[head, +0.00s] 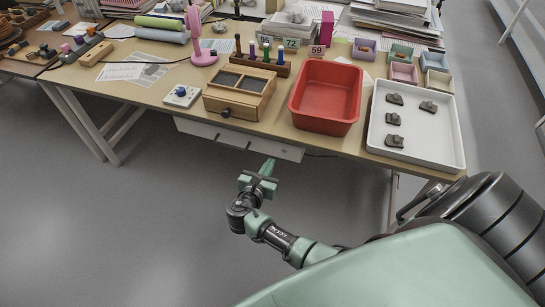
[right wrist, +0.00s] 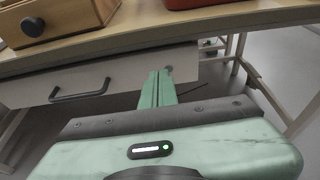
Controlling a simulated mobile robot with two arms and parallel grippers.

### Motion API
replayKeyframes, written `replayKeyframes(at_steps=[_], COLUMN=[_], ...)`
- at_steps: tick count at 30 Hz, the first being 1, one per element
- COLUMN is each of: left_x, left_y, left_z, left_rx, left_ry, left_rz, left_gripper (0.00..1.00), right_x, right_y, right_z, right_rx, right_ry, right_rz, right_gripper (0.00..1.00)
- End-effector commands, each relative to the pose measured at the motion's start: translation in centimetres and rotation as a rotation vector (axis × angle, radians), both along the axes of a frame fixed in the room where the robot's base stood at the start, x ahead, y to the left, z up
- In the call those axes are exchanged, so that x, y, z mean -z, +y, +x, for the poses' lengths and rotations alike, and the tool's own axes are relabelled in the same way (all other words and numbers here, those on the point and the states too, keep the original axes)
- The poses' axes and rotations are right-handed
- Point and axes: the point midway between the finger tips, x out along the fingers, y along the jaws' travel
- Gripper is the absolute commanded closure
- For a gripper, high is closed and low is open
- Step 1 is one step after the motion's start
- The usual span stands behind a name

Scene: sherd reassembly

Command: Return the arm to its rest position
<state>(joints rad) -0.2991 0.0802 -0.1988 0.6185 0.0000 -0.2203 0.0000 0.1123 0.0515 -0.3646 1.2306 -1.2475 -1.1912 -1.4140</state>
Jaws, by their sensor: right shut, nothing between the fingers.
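My right gripper (head: 267,168) is in front of the table's front edge, below the tabletop. Its green fingers are together and empty; they also show in the right wrist view (right wrist: 158,90), pointing toward the drawer front under the table. My left gripper is not in view.
The wooden table (head: 150,97) carries a red bin (head: 325,117), a wooden box (head: 237,107) with a dark knob, a pink lamp (head: 204,58) and small coloured boxes. A white drawer (head: 240,139) hangs under its front edge. The floor (head: 130,230) in front is clear.

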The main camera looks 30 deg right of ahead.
Motion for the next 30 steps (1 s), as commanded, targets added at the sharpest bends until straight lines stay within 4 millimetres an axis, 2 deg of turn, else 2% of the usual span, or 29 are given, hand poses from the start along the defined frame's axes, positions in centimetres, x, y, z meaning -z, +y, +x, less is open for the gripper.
replayKeyframes(at_steps=[3, 7, 14, 17, 20, 23, 24, 26, 27, 29, 30], left_x=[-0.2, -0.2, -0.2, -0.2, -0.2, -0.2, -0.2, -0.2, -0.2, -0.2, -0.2], left_y=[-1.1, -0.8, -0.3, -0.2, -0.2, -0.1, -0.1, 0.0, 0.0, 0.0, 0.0], left_z=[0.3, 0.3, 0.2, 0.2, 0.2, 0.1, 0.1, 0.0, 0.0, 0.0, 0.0], left_rx=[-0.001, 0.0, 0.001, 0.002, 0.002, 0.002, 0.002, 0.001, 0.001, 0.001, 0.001], left_ry=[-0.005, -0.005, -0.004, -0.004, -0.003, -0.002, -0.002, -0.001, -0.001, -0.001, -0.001], left_rz=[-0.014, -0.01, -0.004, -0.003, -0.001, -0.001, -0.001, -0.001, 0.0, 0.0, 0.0], left_gripper=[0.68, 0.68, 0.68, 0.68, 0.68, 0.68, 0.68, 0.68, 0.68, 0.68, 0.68], right_x=[-0.5, -1.0, -1.1, -0.3, 2.8, 8.4, 11.0, 14.9, 17.4, 20.8, 22.9], right_y=[1.6, 2.6, 3.0, 3.0, 3.0, 3.3, 3.6, 4.0, 4.3, 4.9, 5.3], right_z=[-1.2, -1.9, -2.3, -2.5, -3.6, -6.1, -7.5, -10.1, -12.1, -15.1, -17.4], right_rx=[-0.001, -0.001, 0.0, 0.0, 0.004, 0.034, 0.059, 0.115, 0.163, 0.248, 0.318], right_ry=[0.001, 0.0, 0.001, 0.005, 0.019, 0.037, 0.043, 0.048, 0.049, 0.043, 0.034], right_rz=[0.002, 0.002, 0.0, 0.02, 0.104, 0.273, 0.359, 0.496, 0.587, 0.722, 0.81], right_gripper=[1.0, 1.0, 1.0, 1.0, 1.0, 1.0, 1.0, 1.0, 1.0, 1.0, 1.0])
